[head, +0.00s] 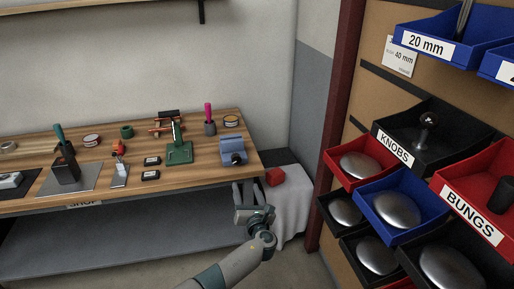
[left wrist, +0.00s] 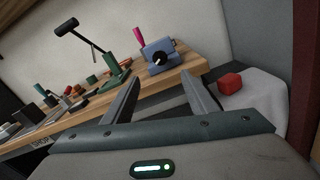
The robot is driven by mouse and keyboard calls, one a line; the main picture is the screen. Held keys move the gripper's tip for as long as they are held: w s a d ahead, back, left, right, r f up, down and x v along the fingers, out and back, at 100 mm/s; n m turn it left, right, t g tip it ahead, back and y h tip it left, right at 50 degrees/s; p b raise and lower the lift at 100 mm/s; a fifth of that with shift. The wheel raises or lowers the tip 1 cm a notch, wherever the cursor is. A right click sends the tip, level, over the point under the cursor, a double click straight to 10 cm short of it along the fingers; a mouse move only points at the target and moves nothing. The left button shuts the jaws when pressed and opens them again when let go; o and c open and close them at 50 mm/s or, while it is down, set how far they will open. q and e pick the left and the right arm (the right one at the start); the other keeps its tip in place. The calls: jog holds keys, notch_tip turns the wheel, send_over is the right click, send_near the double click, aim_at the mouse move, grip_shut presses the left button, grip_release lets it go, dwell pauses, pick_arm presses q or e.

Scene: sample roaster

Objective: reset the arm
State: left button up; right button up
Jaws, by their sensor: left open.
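My left gripper (head: 244,191) is in front of the right end of the wooden workbench (head: 206,165), with its arm coming up from the bottom of the head view. In the left wrist view its two fingers (left wrist: 160,98) are apart, with nothing between them. Beyond the fingertips is the blue-grey box with a dark knob (left wrist: 160,54), on the bench's right end; it also shows in the head view (head: 232,151). My right gripper is in neither view.
A red block (head: 275,177) lies on a grey-white cloth (head: 290,200) right of the bench. A green tool (head: 179,152) and several small items stand on the bench. Labelled bins, such as KNOBS (head: 435,130) and BUNGS (head: 480,200), fill the right side beyond a dark red post (head: 340,110).

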pick_arm(q)
jog(key=s+a+f+n+g+h, duration=0.1)
jog(key=s+f+n+g, duration=0.25)
jog(key=s+f, duration=0.5)
jog(key=s+a+f+n+g+h, duration=0.15)
jog(key=s+f+n, duration=0.4)
jog(key=f, duration=0.55)
jog(key=s+a+f+n+g+h, duration=0.1)
jog(key=s+f+n+g, duration=0.25)
jog(key=s+f, duration=0.5)
jog(key=s+a+f+n+g+h, duration=0.1)
jog(key=s+f+n, duration=0.4)
jog(key=s, duration=0.5)
jog(key=s+a+f+n+g+h, duration=0.1)
jog(key=s+a+f+n, duration=0.2)
jog(key=s+n, duration=0.6)
jog(key=s+a+f+n+g+h+p, duration=0.1)
jog(key=s+a+f+n, duration=0.1)
jog(key=s+f+n, duration=0.5)
jog(key=s, duration=0.6)
jog(key=shift+a, duration=0.15)
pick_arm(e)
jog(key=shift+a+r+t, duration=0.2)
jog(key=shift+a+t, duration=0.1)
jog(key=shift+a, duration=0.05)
pick_arm(q)
jog(key=shift+s+f, duration=0.1)
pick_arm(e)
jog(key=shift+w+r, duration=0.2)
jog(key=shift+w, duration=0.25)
